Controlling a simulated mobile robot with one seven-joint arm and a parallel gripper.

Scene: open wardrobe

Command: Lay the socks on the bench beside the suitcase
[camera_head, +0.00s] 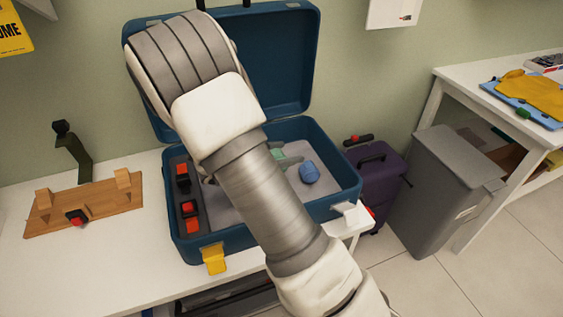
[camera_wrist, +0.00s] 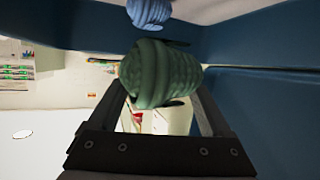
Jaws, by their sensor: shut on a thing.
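The open blue suitcase (camera_head: 180,235) stands on the white bench (camera_head: 75,275), with its lid raised at the back. A green rolled pair of socks (camera_wrist: 160,75) fills the space between the fingers of my gripper (camera_wrist: 162,92), which is shut on it. In the head view only a bit of the green socks (camera_head: 277,154) shows, inside the suitcase, and my arm hides most of the gripper. A blue rolled pair of socks (camera_head: 309,172) lies on the grey suitcase floor to the right of the gripper. It also shows at the top of the wrist view (camera_wrist: 148,12).
A dark strip with red and black items (camera_head: 188,207) lines the suitcase's left side. A wooden board with pegs (camera_head: 85,205) lies on the bench at left. Bare bench shows in front of that board. A purple suitcase (camera_head: 375,185) and grey bin (camera_head: 440,185) stand at right.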

